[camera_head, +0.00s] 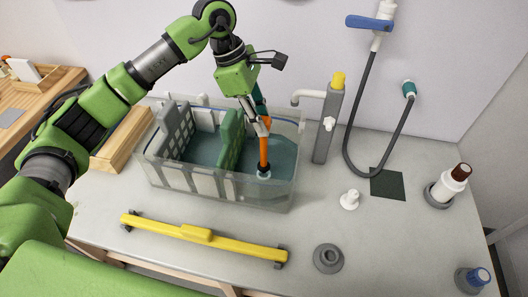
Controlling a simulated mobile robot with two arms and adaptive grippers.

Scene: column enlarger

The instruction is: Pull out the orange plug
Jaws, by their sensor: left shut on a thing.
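The orange plug (264,148) is a tall upright orange stem in the right part of a clear tank (222,187). A dark ring and a pale round piece show at its lower end, near the tank's floor. My left gripper (262,127) reaches down into the tank from above and is shut on the upper part of the stem. The fingers partly hide the top of the plug. I cannot tell whether its lower end is still seated. My right gripper is not in view.
A green rack (230,138) and a grey rack (178,130) stand in the tank, left of the plug. A grey column with a yellow top (328,122) stands just right of the tank. A yellow bar (205,236) lies in front. Clear counter lies front right, around a grey ring (328,258).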

